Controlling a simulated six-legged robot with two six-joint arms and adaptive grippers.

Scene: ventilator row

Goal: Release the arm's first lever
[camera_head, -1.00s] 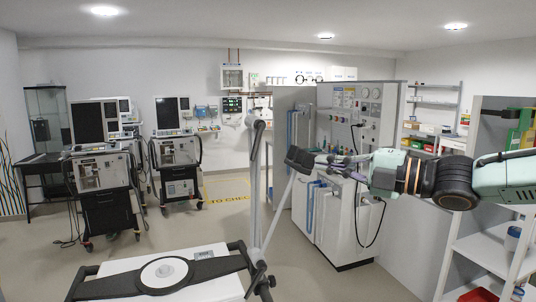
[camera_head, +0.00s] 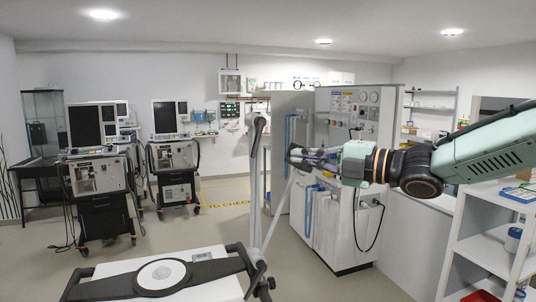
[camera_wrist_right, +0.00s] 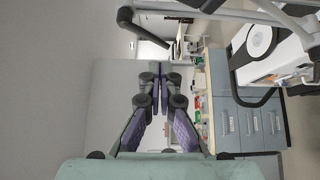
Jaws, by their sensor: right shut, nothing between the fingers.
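A jointed grey support arm (camera_head: 256,180) rises from the trolley at the front middle, with a dark joint at its top. A second, thinner grey bar slants up to the right. A black knob or lever (camera_head: 263,284) is near its foot; I cannot tell which lever is the first. A black end piece (camera_wrist_right: 125,16) on a grey bar shows in the right wrist view. My right gripper (camera_head: 308,156) is shut and empty at the slanted bar's upper end; contact is unclear. It also shows in the right wrist view (camera_wrist_right: 161,75). My left gripper is not in view.
A tall white machine (camera_head: 345,220) stands behind my right gripper. White shelves (camera_head: 470,235) are at the right. Two ventilators on carts (camera_head: 98,190) stand at the left, with open floor between.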

